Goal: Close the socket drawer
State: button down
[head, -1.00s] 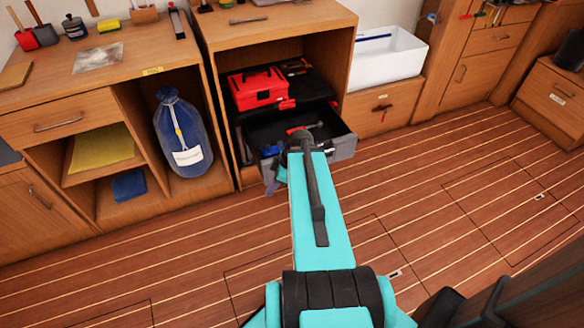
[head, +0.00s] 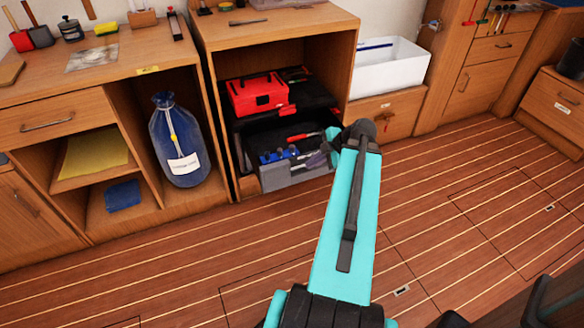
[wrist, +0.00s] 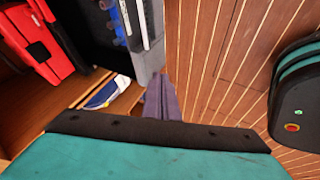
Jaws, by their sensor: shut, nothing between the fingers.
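The socket drawer (head: 300,176) is a grey-fronted, dark-lined drawer low in the open cabinet bay. It stands pulled out, with blue-handled and red-handled tools inside. In the wrist view its grey front (wrist: 151,58) is at the upper middle. My gripper (head: 318,158) is at the drawer's right front part in the head view, partly hidden by my arm. In the wrist view my gripper (wrist: 162,98) is shut and empty, close to the end of the drawer front. I cannot tell whether they touch.
A red toolbox (head: 257,94) sits on a dark surface above the drawer. A blue bag (head: 180,140) stands in the bay to the left. A white bin (head: 388,64) sits on a wooden drawer unit to the right. The plank floor (head: 200,260) in front is clear.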

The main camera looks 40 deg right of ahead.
jog(key=b, duration=0.1)
send_near(285, 170)
notch_tip(285, 170, down, 4)
jog(key=s+a, duration=0.1)
jog(key=a, duration=0.1)
jog(key=shift+w+d, duration=0.3)
jog(key=shift+w, duration=0.65)
jog(key=shift+w+d+r, duration=0.1)
jog(key=shift+w+d, duration=0.2)
jog(key=shift+w, duration=0.45)
